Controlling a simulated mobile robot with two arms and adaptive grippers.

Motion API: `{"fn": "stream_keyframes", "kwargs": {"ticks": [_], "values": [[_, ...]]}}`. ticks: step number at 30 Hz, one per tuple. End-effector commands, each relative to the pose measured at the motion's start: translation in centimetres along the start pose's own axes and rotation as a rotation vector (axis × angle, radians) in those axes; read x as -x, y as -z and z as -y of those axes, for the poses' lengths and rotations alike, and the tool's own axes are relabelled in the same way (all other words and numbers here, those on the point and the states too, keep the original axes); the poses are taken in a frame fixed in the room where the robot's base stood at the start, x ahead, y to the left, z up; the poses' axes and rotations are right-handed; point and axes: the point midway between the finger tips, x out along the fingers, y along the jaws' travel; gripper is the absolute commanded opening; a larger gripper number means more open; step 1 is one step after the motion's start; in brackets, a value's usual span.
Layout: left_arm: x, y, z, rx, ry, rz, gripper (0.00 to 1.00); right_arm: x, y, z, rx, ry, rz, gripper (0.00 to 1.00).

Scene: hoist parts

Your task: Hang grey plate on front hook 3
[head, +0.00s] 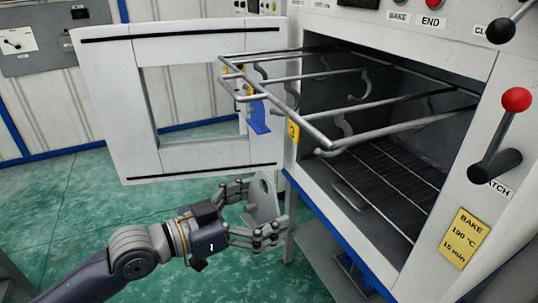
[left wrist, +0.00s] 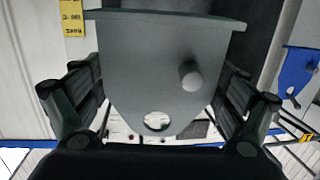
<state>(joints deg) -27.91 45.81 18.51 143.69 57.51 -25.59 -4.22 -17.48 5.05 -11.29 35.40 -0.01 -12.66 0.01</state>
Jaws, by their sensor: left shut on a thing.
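My left gripper (head: 256,212) is shut on the grey plate (head: 264,196), in front of the oven and below the rack. In the left wrist view the plate (left wrist: 145,60) is between the fingers, with a round hole and a short round peg on its face. The rack (head: 300,127) sticks out of the oven. A yellow tag marked 3 (head: 292,131) is at its front bar, and a curved hook (head: 343,129) hangs near it, with nothing seen on it. The plate is apart from the hook. My right gripper is not in view.
A blue part (head: 258,118) hangs from the rack's front left; it also shows in the left wrist view (left wrist: 298,72). The open oven door (head: 120,110) stands at left. A red-knobbed lever (head: 515,101) is at right. Green floor (head: 75,210) lies clear below.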

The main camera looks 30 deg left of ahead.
Motion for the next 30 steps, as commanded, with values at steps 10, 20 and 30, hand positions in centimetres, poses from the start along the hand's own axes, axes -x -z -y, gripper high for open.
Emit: {"fn": "stream_keyframes", "kwargs": {"ticks": [10, 20, 30], "values": [[0.0, 7.3, -1.4, -0.013, -0.126, 0.012, 0.36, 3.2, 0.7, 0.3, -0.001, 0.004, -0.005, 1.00], [-0.8, 7.5, -1.5, -0.010, -0.130, 0.017, 0.36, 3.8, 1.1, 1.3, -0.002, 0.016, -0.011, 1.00], [-2.3, 7.6, -1.8, -0.013, -0.131, 0.032, 0.36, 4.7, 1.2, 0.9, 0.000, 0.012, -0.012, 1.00]]}}
